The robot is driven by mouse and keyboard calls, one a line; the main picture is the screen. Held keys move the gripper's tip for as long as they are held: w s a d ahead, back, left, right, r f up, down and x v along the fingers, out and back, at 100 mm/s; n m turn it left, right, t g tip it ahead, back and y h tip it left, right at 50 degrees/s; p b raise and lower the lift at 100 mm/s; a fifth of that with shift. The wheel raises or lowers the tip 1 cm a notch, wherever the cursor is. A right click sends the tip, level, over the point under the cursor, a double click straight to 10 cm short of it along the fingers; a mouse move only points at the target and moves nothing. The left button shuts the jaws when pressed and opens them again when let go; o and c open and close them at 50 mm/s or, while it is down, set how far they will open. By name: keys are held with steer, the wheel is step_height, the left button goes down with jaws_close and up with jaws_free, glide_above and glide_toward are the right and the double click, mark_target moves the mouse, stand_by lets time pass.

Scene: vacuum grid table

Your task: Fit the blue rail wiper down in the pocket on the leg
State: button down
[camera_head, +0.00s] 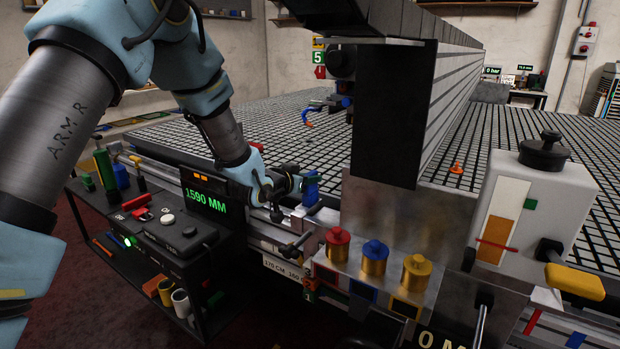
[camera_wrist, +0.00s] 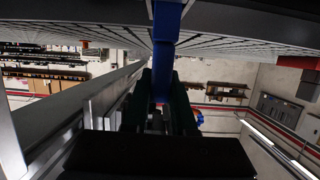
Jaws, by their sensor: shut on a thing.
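The blue rail wiper (camera_head: 311,193) is held upright at the front edge of the grid table, near the rail. It also shows in the wrist view as a blue bar (camera_wrist: 166,30) running up from between the fingers. My gripper (camera_head: 303,183) is shut on it; in the wrist view the dark green fingers (camera_wrist: 160,92) press on it from both sides. The wiper's lower end is close to the rail hardware, and I cannot tell whether it touches. The pocket on the leg cannot be made out clearly; a blue-framed slot (camera_head: 363,291) shows on the front panel.
Red (camera_head: 338,245), blue (camera_head: 374,258) and yellow (camera_head: 416,271) capped knobs stand right of my gripper. A black lever (camera_head: 297,245) sits just below it. The large dark beam (camera_head: 395,115) rises to the right. A tool cart (camera_head: 150,250) stands at lower left.

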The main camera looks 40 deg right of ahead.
mark_target(305, 196)
steer(key=shift+f+b, duration=1.95)
steer(key=shift+f, duration=0.55)
steer(key=c, duration=0.7)
jaws_free()
steer(key=shift+o, duration=0.2)
steer(key=b+v, duration=0.2)
steer(key=v, duration=0.8)
steer(key=shift+a+r, duration=0.2)
steer(key=shift+a, duration=0.15)
